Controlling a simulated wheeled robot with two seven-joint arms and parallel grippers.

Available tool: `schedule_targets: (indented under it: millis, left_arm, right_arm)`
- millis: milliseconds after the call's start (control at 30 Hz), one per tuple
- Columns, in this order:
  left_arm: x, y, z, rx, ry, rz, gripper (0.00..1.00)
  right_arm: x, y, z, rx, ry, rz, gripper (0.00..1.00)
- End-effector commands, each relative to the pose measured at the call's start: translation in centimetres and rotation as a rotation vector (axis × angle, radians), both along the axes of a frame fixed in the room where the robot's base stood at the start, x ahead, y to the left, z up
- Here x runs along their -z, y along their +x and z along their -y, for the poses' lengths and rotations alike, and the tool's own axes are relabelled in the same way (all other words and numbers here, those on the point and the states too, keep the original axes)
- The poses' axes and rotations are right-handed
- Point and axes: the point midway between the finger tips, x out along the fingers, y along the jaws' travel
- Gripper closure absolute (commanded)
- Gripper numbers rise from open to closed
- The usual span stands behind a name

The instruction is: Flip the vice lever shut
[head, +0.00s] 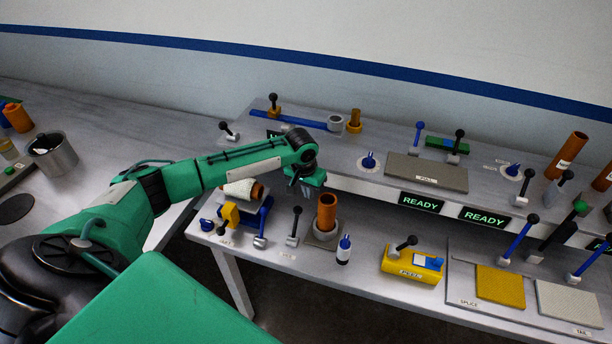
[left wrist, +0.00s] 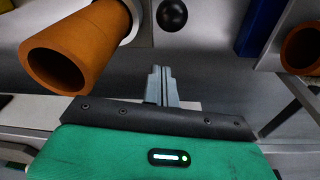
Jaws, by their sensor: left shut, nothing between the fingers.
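My left gripper (head: 304,190) hangs over the front bench, with its fingers together and empty. In the left wrist view the closed fingers (left wrist: 162,72) point toward a black ball knob (left wrist: 172,15), apart from it. In the head view a lever (head: 294,228) with a black ball stands nearly upright on a small grey base, just below the gripper. An orange tube (head: 326,212) stands in a grey square holder (head: 322,238) right of the lever; the tube also shows in the left wrist view (left wrist: 85,45). The labels here are too small to read, so I cannot confirm which part is the vice.
A blue cradle (head: 262,216) with a wrapped roll (head: 243,190) lies left of the lever. A blue-capped bottle (head: 344,250) and a yellow PEEL block (head: 411,264) are to the right. The raised shelf (head: 372,185) stands behind the gripper.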

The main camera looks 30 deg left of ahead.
Motion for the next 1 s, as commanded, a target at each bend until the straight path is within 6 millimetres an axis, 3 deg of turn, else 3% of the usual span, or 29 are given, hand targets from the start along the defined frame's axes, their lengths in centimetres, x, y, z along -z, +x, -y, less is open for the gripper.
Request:
schedule_targets:
  millis: [33, 100, 400, 1000]
  left_arm:
    - [0.8, 0.1, 0.1, 0.0, 0.001, -0.004, 1.0]
    - [0.0, -1.1, -0.1, 0.003, 0.003, 0.0, 1.0]
    - [-0.1, -3.7, 0.2, 0.002, 0.002, 0.0, 1.0]
    - [-0.1, -3.1, 0.2, 0.001, 0.004, 0.02, 1.0]
  right_arm:
    - [-0.7, -0.1, 0.0, 0.0, 0.0, -0.001, 0.66]
    - [-1.6, -0.3, 0.0, 0.0, 0.0, -0.004, 0.66]
    - [-2.9, -0.6, -0.3, 0.002, 0.004, -0.008, 0.66]
    - [-2.6, -0.3, -0.5, 0.002, 0.005, -0.005, 0.66]
